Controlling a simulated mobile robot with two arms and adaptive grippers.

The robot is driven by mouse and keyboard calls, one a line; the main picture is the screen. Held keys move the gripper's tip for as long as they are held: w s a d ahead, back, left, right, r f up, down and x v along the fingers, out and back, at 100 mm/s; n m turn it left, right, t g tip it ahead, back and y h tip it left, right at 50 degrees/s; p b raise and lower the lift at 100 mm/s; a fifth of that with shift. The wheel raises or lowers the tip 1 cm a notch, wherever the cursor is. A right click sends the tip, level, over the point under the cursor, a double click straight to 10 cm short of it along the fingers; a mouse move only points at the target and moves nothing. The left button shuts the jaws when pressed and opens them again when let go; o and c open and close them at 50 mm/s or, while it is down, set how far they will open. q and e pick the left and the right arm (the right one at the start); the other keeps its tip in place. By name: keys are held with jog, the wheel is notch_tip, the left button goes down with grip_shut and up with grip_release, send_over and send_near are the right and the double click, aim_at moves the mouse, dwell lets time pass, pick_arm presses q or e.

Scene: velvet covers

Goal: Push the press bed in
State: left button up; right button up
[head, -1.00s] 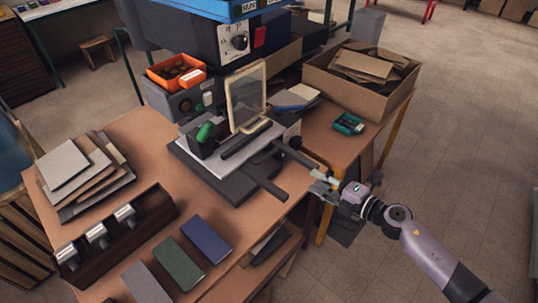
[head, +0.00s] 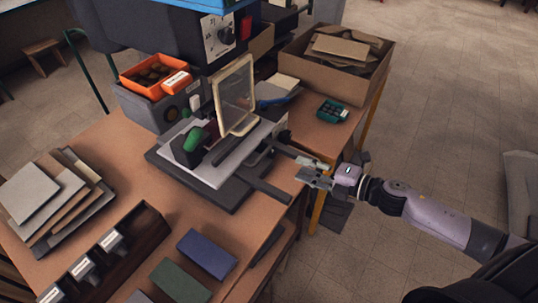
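The press stands on the wooden table with its light grey bed (head: 216,168) drawn out over a dark base (head: 232,195). A clear framed guard (head: 235,95) stands upright on it, and a green knob (head: 193,139) sits at its left. Two dark bars stick out from the press toward the front right, a far one (head: 286,150) and a near one (head: 265,188). My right gripper (head: 312,172) is at the outer end of the far bar, its fingers apart. I cannot tell whether it touches the bar. My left gripper is out of view.
An orange bin (head: 156,80) sits behind the press. A cardboard box (head: 345,62) and a teal tray (head: 332,111) are at the back right. Stacked boards (head: 42,195), a dark rack (head: 150,232), and blue (head: 207,254) and green (head: 178,283) blocks lie left and in front.

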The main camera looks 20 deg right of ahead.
aim_at(265, 155)
jog(key=p+x, duration=0.2)
jog(key=x, duration=0.9)
jog(key=shift+r, duration=0.1)
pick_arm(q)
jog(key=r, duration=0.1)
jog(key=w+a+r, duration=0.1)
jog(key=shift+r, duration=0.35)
pick_arm(e)
jog(key=shift+w+a, duration=0.25)
jog(key=shift+w, duration=0.1)
grip_shut()
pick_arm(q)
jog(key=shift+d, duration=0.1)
